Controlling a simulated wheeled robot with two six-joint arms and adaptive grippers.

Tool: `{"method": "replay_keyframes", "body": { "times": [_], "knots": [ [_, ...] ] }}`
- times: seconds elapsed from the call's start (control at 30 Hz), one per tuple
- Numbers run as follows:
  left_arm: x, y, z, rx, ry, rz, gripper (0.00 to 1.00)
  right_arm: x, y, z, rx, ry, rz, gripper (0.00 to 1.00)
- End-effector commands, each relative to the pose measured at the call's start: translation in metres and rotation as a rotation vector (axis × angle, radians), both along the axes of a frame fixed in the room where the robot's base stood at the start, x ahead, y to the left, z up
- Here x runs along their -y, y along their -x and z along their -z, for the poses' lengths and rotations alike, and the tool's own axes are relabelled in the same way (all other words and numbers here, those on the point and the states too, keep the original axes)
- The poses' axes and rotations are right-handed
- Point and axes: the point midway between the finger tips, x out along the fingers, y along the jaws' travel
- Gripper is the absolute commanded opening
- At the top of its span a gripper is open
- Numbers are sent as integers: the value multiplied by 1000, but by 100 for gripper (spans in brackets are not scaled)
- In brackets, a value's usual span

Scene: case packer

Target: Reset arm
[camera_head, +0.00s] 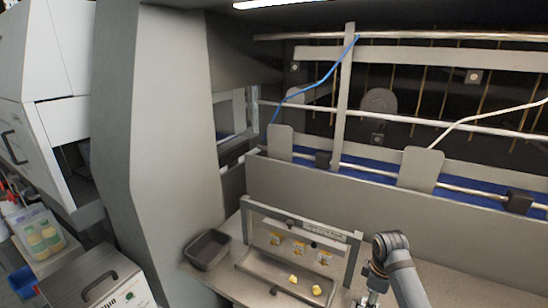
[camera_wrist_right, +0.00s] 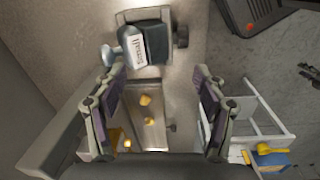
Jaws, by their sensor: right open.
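My right arm (camera_head: 400,275) comes in at the lower right of the head view, over the worktable. Its gripper (camera_head: 368,298) is partly cut off at the bottom edge there. In the right wrist view the two fingers of this gripper (camera_wrist_right: 160,105) stand wide apart with nothing between them. A metal tray (camera_wrist_right: 153,132) with small yellow pieces (camera_wrist_right: 145,100) shows below and beyond the gap. My left gripper is not in view.
The right wrist view shows a white rack (camera_wrist_right: 268,125) and a dark device (camera_wrist_right: 262,17).

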Motion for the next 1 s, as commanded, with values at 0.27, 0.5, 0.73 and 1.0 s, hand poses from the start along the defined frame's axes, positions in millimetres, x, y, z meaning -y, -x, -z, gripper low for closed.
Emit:
{"method": "replay_keyframes", "body": {
  "times": [0.27,0.5,0.73,1.0],
  "knots": [
    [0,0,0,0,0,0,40,-52,104,50,152,-10,358,71],
    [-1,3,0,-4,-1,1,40,-69,157,43,238,-56,578,71],
    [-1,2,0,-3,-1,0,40,-78,197,24,303,-103,764,71],
    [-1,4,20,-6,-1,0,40,-71,186,109,283,-94,786,71]
  ]
}}
